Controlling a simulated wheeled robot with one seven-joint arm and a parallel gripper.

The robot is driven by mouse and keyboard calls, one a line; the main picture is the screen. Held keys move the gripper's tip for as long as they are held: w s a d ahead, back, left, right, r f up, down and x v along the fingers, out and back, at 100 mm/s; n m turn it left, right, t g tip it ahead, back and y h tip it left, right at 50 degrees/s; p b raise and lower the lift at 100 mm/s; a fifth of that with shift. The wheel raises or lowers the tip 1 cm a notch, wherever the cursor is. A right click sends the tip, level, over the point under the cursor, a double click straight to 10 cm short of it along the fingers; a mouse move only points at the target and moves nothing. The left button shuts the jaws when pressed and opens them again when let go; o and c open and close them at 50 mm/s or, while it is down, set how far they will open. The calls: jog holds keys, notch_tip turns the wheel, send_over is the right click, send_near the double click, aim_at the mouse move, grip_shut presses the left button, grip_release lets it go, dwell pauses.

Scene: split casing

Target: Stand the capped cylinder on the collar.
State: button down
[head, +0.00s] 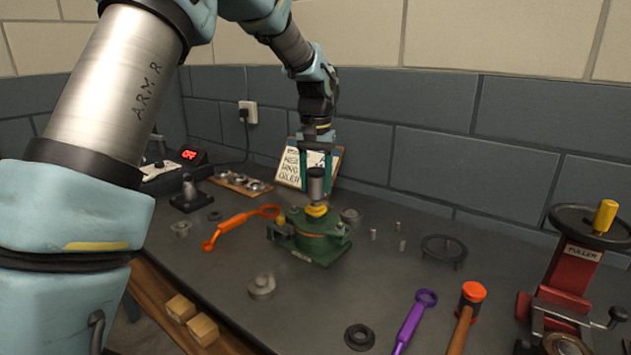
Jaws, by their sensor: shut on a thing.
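My gripper (316,178) points down at the middle of the bench, its two teal fingers shut on a grey cylinder with a dark top (316,187). The cylinder is upright. Directly below it is a yellow collar (317,210) on top of a green fixture (322,246).
An orange wrench (236,226) lies left of the fixture, with a grey ring part (262,287) in front. A purple wrench (414,321), a hammer (466,312) and a red puller (566,270) are farther right.

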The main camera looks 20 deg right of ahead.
aim_at(316, 169)
jog(key=shift+f, duration=0.15)
jog(key=shift+f+b, duration=0.35)
jog(key=shift+f, duration=0.3)
jog(key=shift+f, duration=0.25)
dwell(1.0)
jog(key=shift+c, duration=0.7)
grip_release()
notch_tip(316, 169, up, 5)
jog(key=p, duration=0.4)
jog(key=shift+r, duration=0.15)
